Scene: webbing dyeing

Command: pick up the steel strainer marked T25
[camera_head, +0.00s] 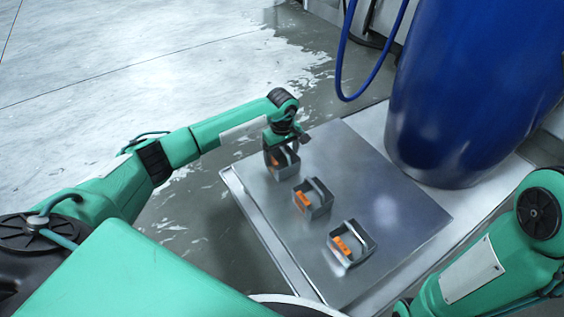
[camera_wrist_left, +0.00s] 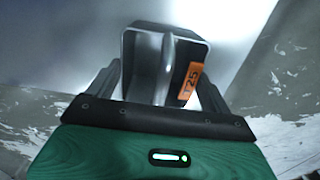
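The steel strainer marked T25 (camera_wrist_left: 137,50) is an open grey box with an arched strap handle and an orange tag reading T25. In the head view it is the farthest of three strainers (camera_head: 291,168), on the steel table top, partly hidden by my left gripper (camera_head: 279,148). That gripper is right over it, pointing down. In the left wrist view the dark fingers stand wide apart, one on each side of the strainer, with the handle between them and clear of both. My right gripper is out of view; only part of my right arm shows.
Two similar strainers with orange tags stand nearer, one in the middle (camera_head: 318,207) and one closer (camera_head: 360,252). A large blue drum (camera_head: 465,90) stands behind the table (camera_head: 400,205). A blue hose (camera_head: 341,60) hangs beside it. The table's right part is bare.

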